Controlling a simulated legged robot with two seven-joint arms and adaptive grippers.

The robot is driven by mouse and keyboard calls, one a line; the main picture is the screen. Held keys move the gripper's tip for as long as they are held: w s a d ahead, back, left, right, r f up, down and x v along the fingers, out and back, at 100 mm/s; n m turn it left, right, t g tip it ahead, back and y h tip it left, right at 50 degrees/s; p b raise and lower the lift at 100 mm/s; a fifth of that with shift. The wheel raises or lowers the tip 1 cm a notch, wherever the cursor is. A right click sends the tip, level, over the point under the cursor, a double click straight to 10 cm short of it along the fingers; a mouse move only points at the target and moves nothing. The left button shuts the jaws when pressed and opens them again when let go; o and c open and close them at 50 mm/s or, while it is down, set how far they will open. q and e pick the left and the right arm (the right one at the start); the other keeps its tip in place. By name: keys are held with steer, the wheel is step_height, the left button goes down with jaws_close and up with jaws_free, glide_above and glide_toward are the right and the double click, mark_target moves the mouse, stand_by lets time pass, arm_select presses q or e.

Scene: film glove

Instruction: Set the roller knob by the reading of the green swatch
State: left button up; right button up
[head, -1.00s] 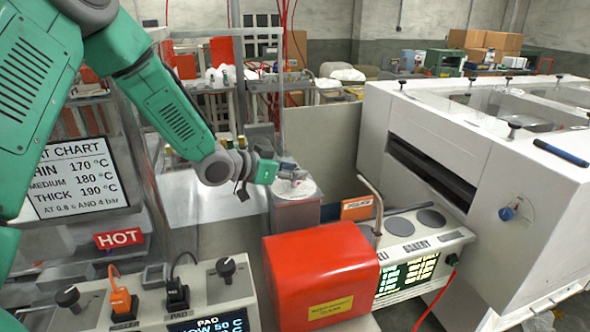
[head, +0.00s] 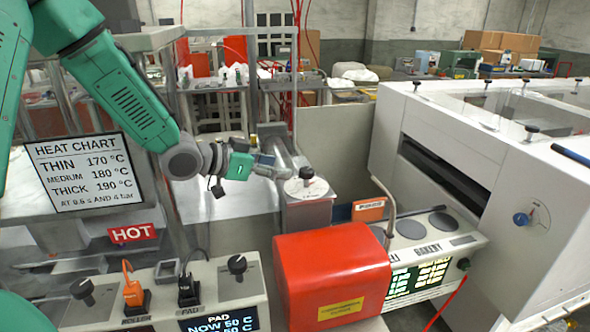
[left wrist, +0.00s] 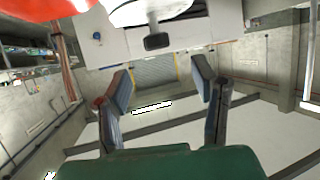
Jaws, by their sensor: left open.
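The roller knob (head: 82,288) is a black knob at the left end of the grey control box, beside the orange plug and the ROLLER label. A grey block with a round white dial (head: 306,188) and a black knob on top stands at the centre. My left gripper (head: 288,162) is open and empty, just left of and behind that dial. In the left wrist view its fingers (left wrist: 165,85) are spread with nothing between, and a white disc with a black knob shows at the top. I cannot make out a green swatch. My right gripper is not in view.
The heat chart (head: 85,172) reads thin 170, medium 180, thick 190 °C. A HOT sign (head: 133,233) hangs below. The display (head: 219,323) reads PAD now 50 C. A red box (head: 331,275) stands in front of the dial block; a white machine (head: 480,190) stands right.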

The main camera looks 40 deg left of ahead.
arm_select(q)
steer(key=v, duration=0.3)
steer(key=shift+a, duration=0.15)
steer(key=shift+f, duration=0.1)
stand_by(0.5)
